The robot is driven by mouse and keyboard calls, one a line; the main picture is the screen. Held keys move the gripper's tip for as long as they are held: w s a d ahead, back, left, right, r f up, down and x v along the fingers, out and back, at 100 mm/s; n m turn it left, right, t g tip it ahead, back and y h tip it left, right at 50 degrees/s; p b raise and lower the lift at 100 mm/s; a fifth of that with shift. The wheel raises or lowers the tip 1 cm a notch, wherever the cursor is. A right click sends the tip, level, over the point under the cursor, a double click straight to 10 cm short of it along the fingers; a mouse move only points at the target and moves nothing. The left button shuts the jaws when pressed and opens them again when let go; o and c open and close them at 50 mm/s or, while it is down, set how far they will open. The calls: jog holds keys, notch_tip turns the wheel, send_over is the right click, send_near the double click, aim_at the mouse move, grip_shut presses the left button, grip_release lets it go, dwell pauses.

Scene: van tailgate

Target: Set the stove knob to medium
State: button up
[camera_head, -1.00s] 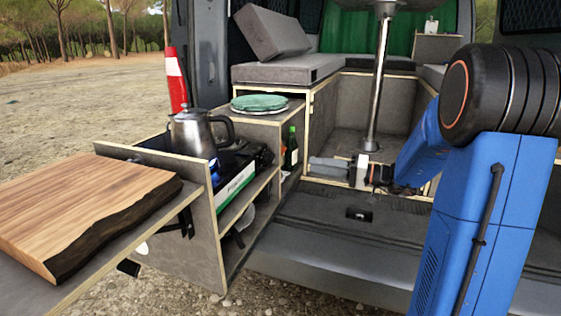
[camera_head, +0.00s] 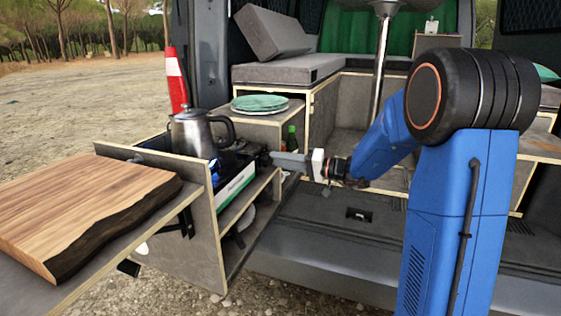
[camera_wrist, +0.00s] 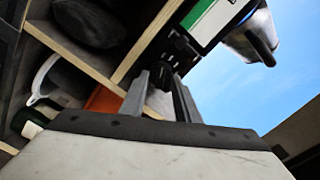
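The stove (camera_head: 240,182) has a green and white side panel and sits in the pull-out drawer left of centre in the head view. A silver kettle (camera_head: 190,134) stands on it. In the wrist view the stove's green and white panel (camera_wrist: 210,20) is at the top. A dark knob-like part (camera_wrist: 182,46) is beside the panel, just beyond the fingertips; its setting cannot be read. My gripper (camera_head: 277,158) points left at the stove's right end. In the wrist view my gripper (camera_wrist: 161,80) has its two fingers apart, with nothing clearly held between them.
A wooden board (camera_head: 80,205) lies on the shelf at left. Green plates (camera_head: 260,103) sit on the cabinet behind the stove, with a green bottle (camera_head: 291,148) close to my gripper. A table post (camera_head: 380,80) stands farther back. The van floor (camera_head: 340,225) is mostly clear.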

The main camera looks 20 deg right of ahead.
jog(key=shift+a, duration=0.1)
jog(key=shift+c, duration=0.6)
grip_shut()
jog(key=shift+m, duration=0.4)
jog(key=m, duration=1)
jog(key=shift+f, duration=0.15)
jog(key=shift+o, duration=0.6)
grip_release()
